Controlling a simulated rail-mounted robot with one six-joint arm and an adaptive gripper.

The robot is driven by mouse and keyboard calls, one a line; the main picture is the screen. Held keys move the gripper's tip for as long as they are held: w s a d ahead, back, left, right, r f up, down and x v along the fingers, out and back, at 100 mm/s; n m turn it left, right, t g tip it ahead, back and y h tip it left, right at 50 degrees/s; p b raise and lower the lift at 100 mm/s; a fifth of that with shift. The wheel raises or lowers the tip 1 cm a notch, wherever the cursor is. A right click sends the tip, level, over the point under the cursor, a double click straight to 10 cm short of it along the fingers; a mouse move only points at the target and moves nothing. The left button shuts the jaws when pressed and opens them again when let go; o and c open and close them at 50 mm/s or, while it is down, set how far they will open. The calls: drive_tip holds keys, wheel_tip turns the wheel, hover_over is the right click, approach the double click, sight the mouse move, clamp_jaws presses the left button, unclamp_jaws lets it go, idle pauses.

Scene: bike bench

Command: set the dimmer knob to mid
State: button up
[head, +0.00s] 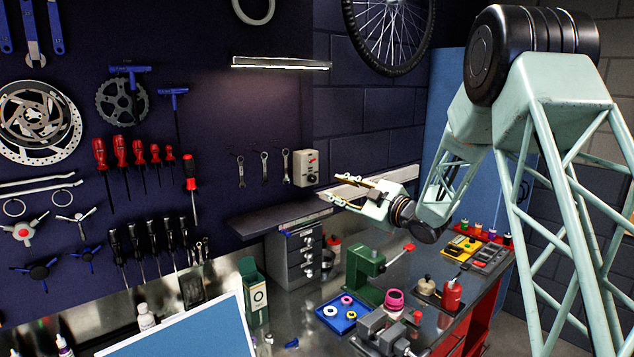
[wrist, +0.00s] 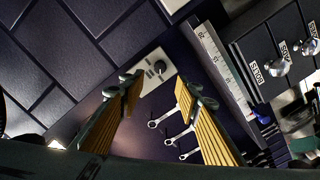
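The dimmer knob (head: 312,178) is a small dark round knob low on a pale control box (head: 301,163) fixed to the dark wall. In the wrist view the knob (wrist: 160,66) shows beyond and between my two fingertips, on the pale plate. Its pointer setting is too small to read. My gripper (head: 341,190) is open and empty, just right of and slightly below the box in the head view. In the wrist view the fingers of my gripper (wrist: 158,88) are spread wide, and they appear apart from the knob.
Several wrenches (head: 264,166) hang on the wall left of the box. A dark shelf (head: 275,220) with a ruler edge and a grey drawer unit (head: 293,258) sit below. A lamp strip (head: 281,63) is above. A green press (head: 364,270) stands on the bench.

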sight(314, 179)
drive_tip(key=shift+x, duration=5.4)
drive_tip(key=shift+c, duration=0.2)
drive_tip(key=c, duration=0.8)
